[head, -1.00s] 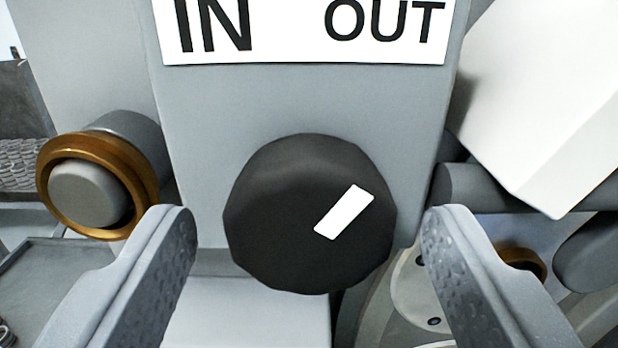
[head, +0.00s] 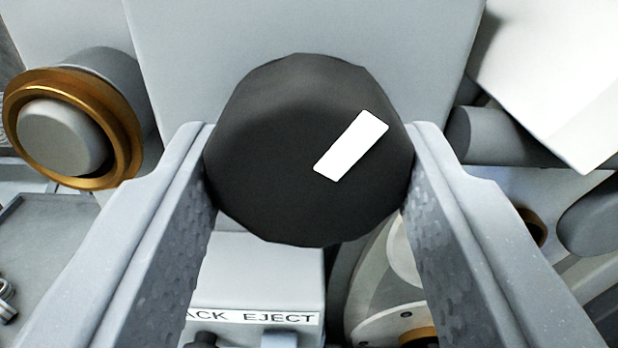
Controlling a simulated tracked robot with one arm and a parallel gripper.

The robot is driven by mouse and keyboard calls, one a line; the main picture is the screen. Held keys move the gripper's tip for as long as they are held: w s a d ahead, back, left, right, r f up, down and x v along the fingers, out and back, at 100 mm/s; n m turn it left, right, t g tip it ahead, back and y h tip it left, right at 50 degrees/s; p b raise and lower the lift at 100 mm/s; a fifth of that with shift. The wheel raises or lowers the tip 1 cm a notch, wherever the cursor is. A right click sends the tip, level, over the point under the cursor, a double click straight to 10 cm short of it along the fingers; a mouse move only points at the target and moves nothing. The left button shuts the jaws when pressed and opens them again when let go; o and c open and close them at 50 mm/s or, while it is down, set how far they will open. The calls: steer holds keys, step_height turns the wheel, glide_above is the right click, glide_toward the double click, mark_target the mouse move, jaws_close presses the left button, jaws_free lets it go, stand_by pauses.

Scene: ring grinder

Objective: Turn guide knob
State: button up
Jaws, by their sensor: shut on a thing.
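The guide knob (head: 270,150) is a large black faceted knob on a grey panel, in the middle of the head view. A white marker bar (head: 351,146) on its face slants up to the right. My gripper (head: 309,160) has one finger on each side of the knob, and both fingers touch its sides. It is shut on the knob. The IN and OUT label is out of view now.
A gold-ringed grey button (head: 62,135) sticks out left of my left finger. A white angular block (head: 560,70) and a dark grey cylinder (head: 490,137) are at the right. Below the knob is a box with a label (head: 255,318) ending in "EJECT".

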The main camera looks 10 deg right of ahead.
steer(key=n+b, duration=0.2)
steer(key=n, duration=0.1)
steer(key=n+b, duration=0.1)
steer(key=n, duration=0.6)
steer(key=shift+d+r+n, duration=0.1)
steer(key=shift+n, duration=1.6)
steer(key=o, duration=0.9)
steer(key=shift+s, duration=0.15)
